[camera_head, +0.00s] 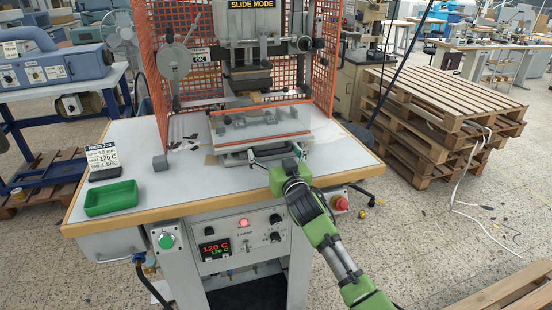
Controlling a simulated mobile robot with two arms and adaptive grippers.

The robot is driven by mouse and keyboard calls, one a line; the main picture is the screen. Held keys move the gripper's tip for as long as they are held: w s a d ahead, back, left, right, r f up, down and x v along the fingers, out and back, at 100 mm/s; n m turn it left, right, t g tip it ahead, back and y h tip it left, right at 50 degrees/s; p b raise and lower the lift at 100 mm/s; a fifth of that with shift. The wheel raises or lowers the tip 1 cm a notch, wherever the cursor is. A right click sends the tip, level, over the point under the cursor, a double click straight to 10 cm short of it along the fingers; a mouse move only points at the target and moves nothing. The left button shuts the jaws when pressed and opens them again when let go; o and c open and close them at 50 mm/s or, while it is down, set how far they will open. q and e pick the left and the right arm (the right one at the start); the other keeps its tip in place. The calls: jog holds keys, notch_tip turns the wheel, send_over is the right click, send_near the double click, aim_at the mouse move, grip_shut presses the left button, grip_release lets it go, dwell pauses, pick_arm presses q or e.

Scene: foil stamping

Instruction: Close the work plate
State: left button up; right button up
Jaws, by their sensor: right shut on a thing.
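The work plate (262,132) is a pale slide plate with an orange-brown bar across it. It sits on the press table, pulled out in front of the stamping press (262,40). My right gripper (274,154) comes in from the front and is shut on the front edge of the work plate. The exact contact is small and partly hidden by the fingers. The dark press head (250,76) stands above and behind the plate, with a gap between them. My left gripper is out of view.
Orange mesh guards (326,60) flank the press on both sides. A red stop knob (341,203) is at the front right. Stacked pallets (440,110) stand to the right.

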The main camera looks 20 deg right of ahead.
jog(key=shift+w+d, duration=0.1)
jog(key=shift+w, duration=0.3)
jog(key=o, duration=1.3)
jog(key=shift+c, duration=0.2)
jog(key=shift+s, duration=0.1)
jog(key=s, duration=1.2)
jog(key=shift+d, duration=0.2)
